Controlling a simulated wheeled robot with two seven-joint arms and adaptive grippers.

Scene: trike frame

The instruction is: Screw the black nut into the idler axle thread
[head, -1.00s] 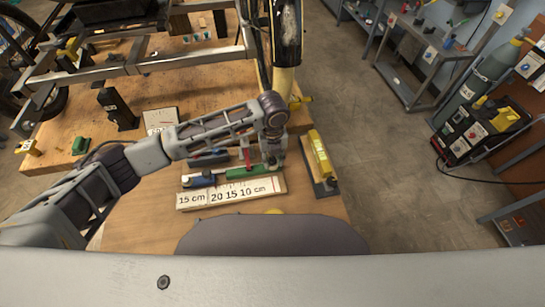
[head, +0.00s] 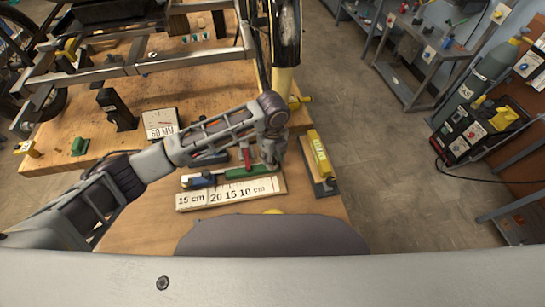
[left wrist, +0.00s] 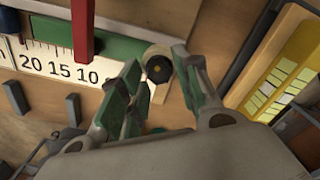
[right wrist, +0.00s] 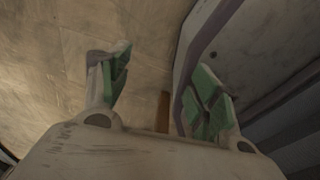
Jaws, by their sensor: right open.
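In the left wrist view a round end with a pale ring and a dark centre (left wrist: 157,66) sits at the end of a green bar (left wrist: 120,45). The green bar also shows in the head view (head: 240,172). My left gripper (left wrist: 160,65) has its two green-padded fingers on either side of this round end. I cannot tell whether they press on it. In the head view my left gripper (head: 268,165) is over the right end of the green bar. I cannot make out the black nut or the thread separately. My right gripper (right wrist: 158,75) is open and empty, away from the bench work.
A ruler board (head: 215,198) marked in cm lies in front of the green bar. A yellow block on a grey base (head: 320,158) stands to the right. The trike frame (head: 150,65) is behind. A black post (head: 118,110) stands left.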

